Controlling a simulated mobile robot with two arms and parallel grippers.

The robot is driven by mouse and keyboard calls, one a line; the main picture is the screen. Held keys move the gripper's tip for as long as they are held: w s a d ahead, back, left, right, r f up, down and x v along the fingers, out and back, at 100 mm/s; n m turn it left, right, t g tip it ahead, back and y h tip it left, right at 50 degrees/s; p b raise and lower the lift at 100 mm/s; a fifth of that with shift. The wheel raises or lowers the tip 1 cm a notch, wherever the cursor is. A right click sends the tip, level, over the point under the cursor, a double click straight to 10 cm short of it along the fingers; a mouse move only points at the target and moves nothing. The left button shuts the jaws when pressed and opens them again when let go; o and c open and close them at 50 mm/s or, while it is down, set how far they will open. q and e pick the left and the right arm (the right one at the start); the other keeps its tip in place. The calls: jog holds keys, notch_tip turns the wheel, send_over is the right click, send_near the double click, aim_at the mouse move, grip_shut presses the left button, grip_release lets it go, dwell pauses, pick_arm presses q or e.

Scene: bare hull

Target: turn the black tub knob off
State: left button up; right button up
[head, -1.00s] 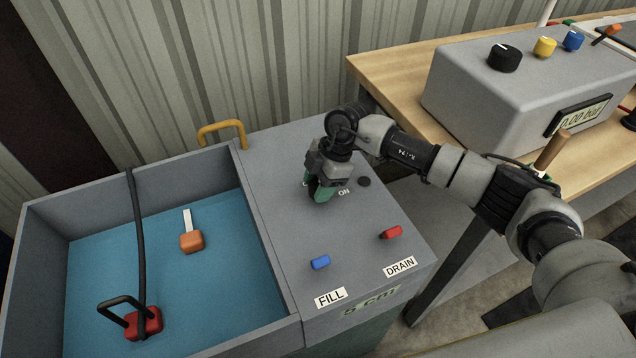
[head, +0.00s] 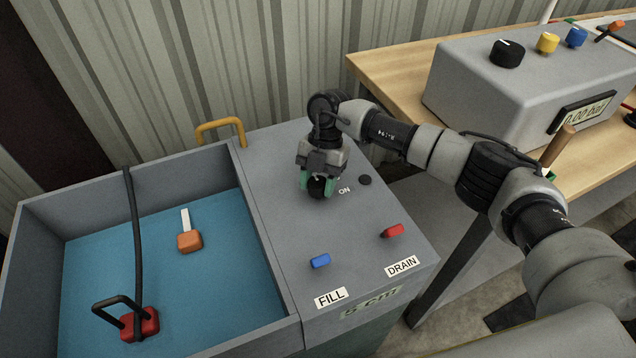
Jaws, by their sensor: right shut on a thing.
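The black tub knob (head: 317,188) sits on the grey top panel of the tub, left of the label "ON". My right gripper (head: 318,186) points down over it, with a green fingertip on each side, shut on the knob. The gripper hides the upper part of the knob and any label on its left, so I cannot tell which way the knob points. My left gripper is not in the head view.
The panel also bears a blue FILL switch (head: 320,261), a red DRAIN switch (head: 392,230) and a black round button (head: 365,180). A water-filled basin (head: 120,250) lies left. A wooden bench (head: 400,75) with a grey control box (head: 520,85) stands right.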

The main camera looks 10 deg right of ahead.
dwell(0.4)
jog(key=o, duration=0.9)
jog(key=shift+r, duration=0.1)
jog(key=b+v, duration=0.1)
jog(key=v, duration=0.9)
jog(key=shift+r, duration=0.35)
jog(key=shift+w, duration=0.15)
